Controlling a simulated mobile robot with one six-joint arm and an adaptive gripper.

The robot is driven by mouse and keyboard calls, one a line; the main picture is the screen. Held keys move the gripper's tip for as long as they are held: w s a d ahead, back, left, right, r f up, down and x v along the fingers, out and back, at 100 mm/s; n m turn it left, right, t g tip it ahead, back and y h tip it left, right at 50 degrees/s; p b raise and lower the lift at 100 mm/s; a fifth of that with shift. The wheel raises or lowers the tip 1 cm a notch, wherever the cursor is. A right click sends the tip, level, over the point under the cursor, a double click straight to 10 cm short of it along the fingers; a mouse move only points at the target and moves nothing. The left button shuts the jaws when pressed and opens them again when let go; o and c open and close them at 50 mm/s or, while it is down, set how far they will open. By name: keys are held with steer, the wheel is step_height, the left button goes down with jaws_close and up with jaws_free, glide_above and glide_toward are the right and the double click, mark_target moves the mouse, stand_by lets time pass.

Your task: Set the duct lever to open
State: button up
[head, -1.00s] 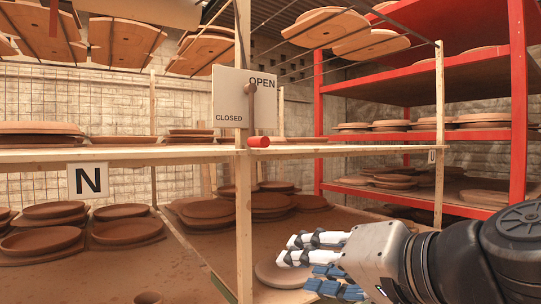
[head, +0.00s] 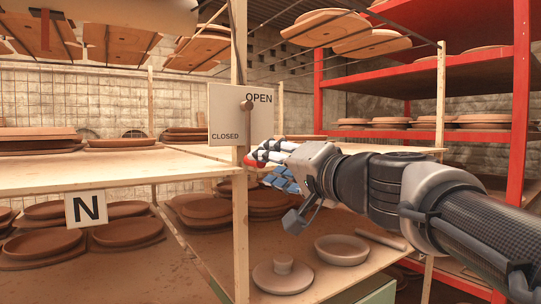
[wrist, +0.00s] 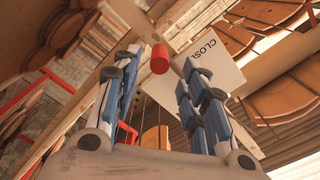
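The duct lever hangs down from its round pivot (head: 246,105) on a white sign panel (head: 226,112) fixed to the wooden post. The panel reads OPEN at upper right and CLOSED at lower left. The lever's red handle (head: 250,159) is at the bottom, partly hidden by my fingers in the head view. My gripper (head: 263,165) is beside the handle, reaching in from the right. In the wrist view my gripper (wrist: 160,75) is open, with the red handle (wrist: 159,58) between the fingertips and a gap visible on both sides.
A wooden post (head: 241,220) stands just left of my gripper. Wooden shelves with clay plates fill the left, with a sign N (head: 86,208) on one edge. A lower shelf with bowls (head: 342,250) lies below my arm. A red rack (head: 521,120) stands at right.

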steer(key=p+x, duration=0.1)
steer(key=x, duration=0.4)
steer(key=shift+c, duration=0.6)
jaws_close()
